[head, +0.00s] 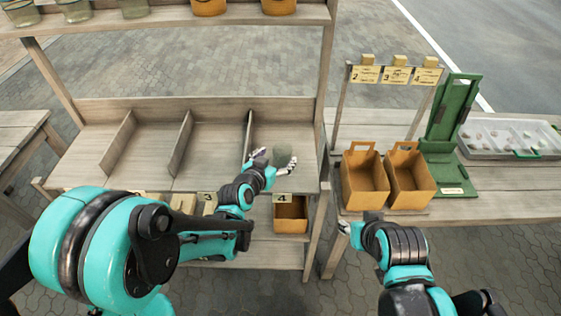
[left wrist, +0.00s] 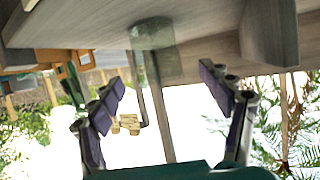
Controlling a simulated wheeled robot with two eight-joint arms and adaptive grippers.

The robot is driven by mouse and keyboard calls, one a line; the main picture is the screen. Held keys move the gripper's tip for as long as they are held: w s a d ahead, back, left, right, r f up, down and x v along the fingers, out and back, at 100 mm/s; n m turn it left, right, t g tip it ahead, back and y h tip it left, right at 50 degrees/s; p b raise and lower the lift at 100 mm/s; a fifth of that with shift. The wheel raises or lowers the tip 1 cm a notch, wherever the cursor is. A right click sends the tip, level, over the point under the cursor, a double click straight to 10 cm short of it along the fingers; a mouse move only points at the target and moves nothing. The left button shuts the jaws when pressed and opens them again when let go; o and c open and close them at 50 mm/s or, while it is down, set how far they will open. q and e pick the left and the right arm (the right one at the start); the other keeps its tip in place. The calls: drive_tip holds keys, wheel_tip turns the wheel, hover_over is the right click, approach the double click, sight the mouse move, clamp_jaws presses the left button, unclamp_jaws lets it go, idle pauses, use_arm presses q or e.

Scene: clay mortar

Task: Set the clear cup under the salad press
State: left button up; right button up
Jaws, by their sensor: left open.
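The clear cup (head: 287,151) stands in the rightmost compartment of the wooden shelf. My left gripper (head: 274,162) is open at this cup, its fingers to either side of it in the head view. In the left wrist view, the see-through cup (left wrist: 155,52) shows beyond the open left gripper (left wrist: 160,85), roughly between the fingers; I cannot tell whether they touch it. The green salad press (head: 440,128) stands upright on the right table. My right gripper (head: 348,229) is by that table's front edge, its fingers mostly hidden.
Two open brown boxes (head: 364,182) stand on the right table (head: 500,178), left of the press. A clear tray (head: 508,138) lies right of it. Low dividers (head: 181,143) split the shelf. Jars (head: 75,9) stand on the upper shelf. A sign rack (head: 396,75) rises behind the boxes.

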sight(286, 149)
use_arm(q)
drive_tip(key=b+x, duration=0.1)
drive_tip(key=x, duration=0.3)
drive_tip(key=shift+w+d+f+b, duration=0.2)
drive_tip(key=shift+d+f+b, duration=0.05)
drive_tip(key=shift+f+b, duration=0.05)
drive_tip(key=shift+s+a+r, duration=0.1)
drive_tip(key=shift+c, duration=1.3)
drive_tip(key=c, duration=1.1)
drive_tip(key=shift+c, duration=0.2)
